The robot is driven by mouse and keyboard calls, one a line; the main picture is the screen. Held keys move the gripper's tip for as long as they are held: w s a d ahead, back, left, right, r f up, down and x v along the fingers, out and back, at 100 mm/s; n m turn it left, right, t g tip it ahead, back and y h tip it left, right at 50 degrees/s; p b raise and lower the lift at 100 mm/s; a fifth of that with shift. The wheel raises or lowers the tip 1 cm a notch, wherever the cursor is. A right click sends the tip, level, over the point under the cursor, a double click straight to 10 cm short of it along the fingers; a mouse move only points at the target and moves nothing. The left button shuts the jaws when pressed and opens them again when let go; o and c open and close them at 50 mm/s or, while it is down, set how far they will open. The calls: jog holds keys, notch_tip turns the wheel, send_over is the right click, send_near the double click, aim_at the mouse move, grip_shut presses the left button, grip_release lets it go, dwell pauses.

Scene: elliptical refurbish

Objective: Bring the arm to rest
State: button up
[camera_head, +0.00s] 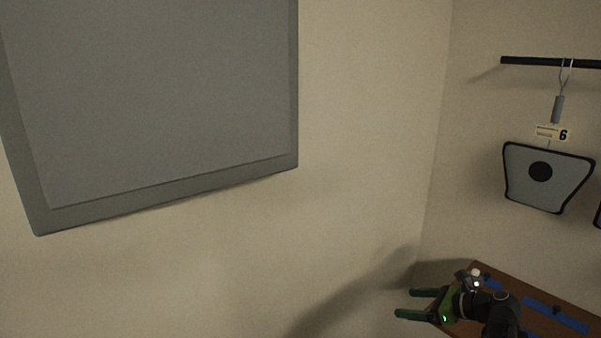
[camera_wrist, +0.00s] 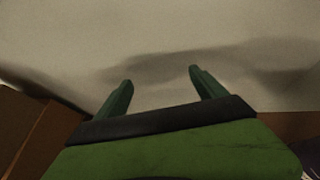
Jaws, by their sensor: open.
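My gripper (camera_head: 412,303) is at the lower right of the head view, its two green fingers apart and pointing left. Nothing is between them. It is over or beside the left end of a brown wooden surface. In the wrist view my gripper (camera_wrist: 157,84) also shows open and empty, with both fingers pointing toward a pale wall (camera_wrist: 150,40). The fingertips look apart from the wall, though the distance is hard to tell. My arm runs from the gripper toward the bottom edge of the head view.
The brown surface (camera_head: 515,285) carries blue strips (camera_head: 556,314). A black rail (camera_head: 545,62) on the right wall holds a hanging grey panel (camera_head: 545,178) with a tag marked 6 (camera_head: 552,134). A large grey panel (camera_head: 170,100) is at the upper left. The wall between is bare.

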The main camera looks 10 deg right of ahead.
jog(key=w+a+f+n+g+p, duration=0.2)
jog(key=a+n+g, duration=0.25)
jog(key=a, duration=1.15)
jog(key=s+a+f+n+g+h+p, duration=0.1)
jog(key=s+a+f+n+g+h, duration=0.15)
jog(key=a+n, duration=0.45)
jog(key=s+a+f+n+g+h+p, duration=0.1)
jog(key=s+a+f+n+g+h, duration=0.2)
jog(key=a+n, duration=0.4)
jog(key=s+d+n+h, duration=0.2)
jog(key=d+n+h, duration=0.1)
jog(key=d+n, duration=0.4)
jog(key=shift+d+f+n+t, duration=0.3)
jog(key=shift+f+n+t, duration=0.15)
jog(key=shift+n, duration=0.5)
